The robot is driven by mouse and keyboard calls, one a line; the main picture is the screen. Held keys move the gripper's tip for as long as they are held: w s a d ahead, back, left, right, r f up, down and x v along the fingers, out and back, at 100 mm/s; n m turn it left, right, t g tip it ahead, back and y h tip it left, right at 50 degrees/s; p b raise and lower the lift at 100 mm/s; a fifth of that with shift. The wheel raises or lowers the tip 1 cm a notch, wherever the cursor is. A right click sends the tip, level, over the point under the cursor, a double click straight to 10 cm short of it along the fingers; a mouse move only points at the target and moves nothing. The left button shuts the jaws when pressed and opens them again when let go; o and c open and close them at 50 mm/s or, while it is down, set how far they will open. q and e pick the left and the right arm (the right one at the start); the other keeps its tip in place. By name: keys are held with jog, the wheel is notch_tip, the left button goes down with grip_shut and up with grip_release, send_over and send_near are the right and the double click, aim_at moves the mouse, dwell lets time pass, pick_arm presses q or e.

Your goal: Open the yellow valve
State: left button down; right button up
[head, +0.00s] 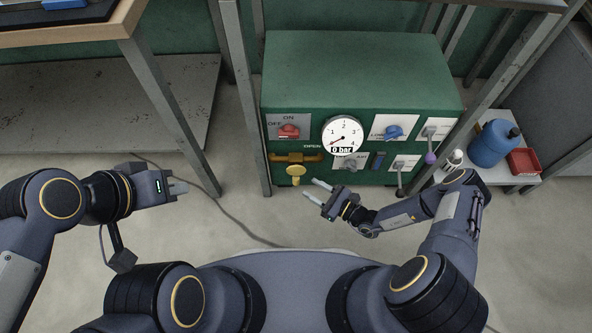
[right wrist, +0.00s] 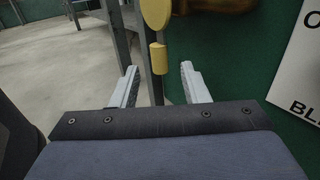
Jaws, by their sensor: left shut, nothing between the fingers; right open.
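The yellow valve (head: 295,170) is on the lower left of the front of a green box (head: 362,70), below a brass pipe (head: 297,157). Its handle points downward. An OPEN label is to the right above it. In the right wrist view the yellow handle (right wrist: 158,58) hangs between the fingertips in the picture, with a small gap on each side. My right gripper (head: 314,189) is open and empty, just below and right of the valve in the head view. My left gripper (head: 188,186) is shut and empty, well left of the box above the floor.
The box carries a gauge (head: 342,135) reading 0 bar, a red switch (head: 289,131), a blue knob (head: 393,132) and several levers. A metal table leg (head: 245,120) stands close to the box's left side. A blue canister (head: 490,146) and red tray (head: 523,161) are at right.

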aim_at(296, 179)
jog(key=b+x, duration=0.2)
jog(key=x, duration=0.5)
jog(key=shift+a, duration=0.2)
grip_shut()
